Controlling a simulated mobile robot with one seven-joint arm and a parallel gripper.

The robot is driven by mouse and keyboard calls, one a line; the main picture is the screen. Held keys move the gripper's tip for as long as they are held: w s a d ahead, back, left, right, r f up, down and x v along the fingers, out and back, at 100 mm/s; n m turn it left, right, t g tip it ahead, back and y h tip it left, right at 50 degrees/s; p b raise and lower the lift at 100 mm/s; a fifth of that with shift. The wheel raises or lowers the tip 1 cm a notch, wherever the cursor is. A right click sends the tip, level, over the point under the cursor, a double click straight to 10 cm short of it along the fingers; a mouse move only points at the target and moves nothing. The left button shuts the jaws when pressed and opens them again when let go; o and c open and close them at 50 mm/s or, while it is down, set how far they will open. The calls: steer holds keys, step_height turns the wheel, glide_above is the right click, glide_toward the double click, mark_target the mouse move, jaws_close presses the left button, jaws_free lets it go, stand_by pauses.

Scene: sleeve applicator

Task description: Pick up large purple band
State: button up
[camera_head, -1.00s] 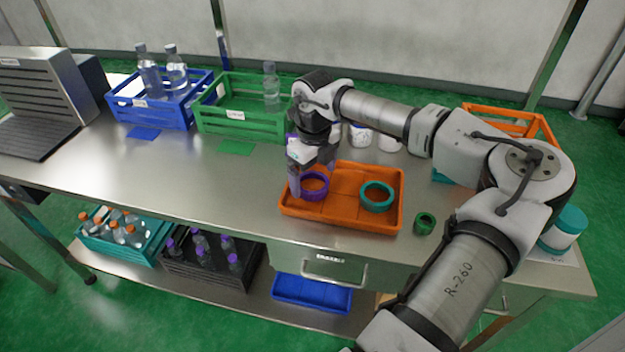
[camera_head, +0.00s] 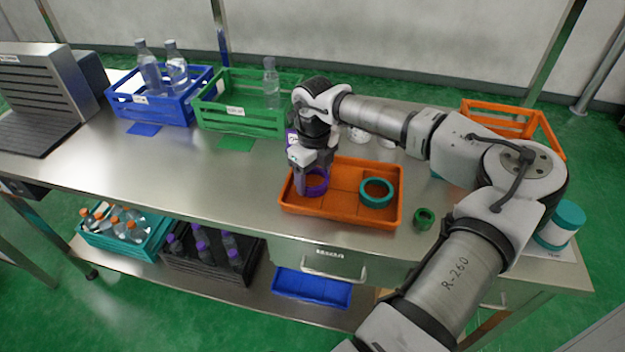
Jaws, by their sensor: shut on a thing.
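The large purple band (camera_head: 318,187) is a ring at the left end of the orange tray (camera_head: 345,211). My gripper (camera_head: 312,183) points down over the left part of this tray. Its fingers are shut on the band, at the band's left side. The band is low, at or just above the tray floor; I cannot tell whether it touches. A teal band (camera_head: 376,202) lies in the right part of the same tray, apart from my gripper.
A small green ring (camera_head: 424,219) lies right of the tray. A green crate (camera_head: 240,122) and a blue crate (camera_head: 150,113) with bottles stand behind to the left. A teal-lidded jar (camera_head: 560,228) stands at the right. The table left of the tray is clear.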

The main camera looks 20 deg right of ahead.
step_height(320, 180, up, 18)
steer(key=b, duration=0.4)
steer(key=shift+r, duration=0.1)
stand_by(0.3)
steer(key=shift+r+p, duration=0.45)
steer(key=shift+p, duration=0.1)
steer(key=shift+d, duration=0.15)
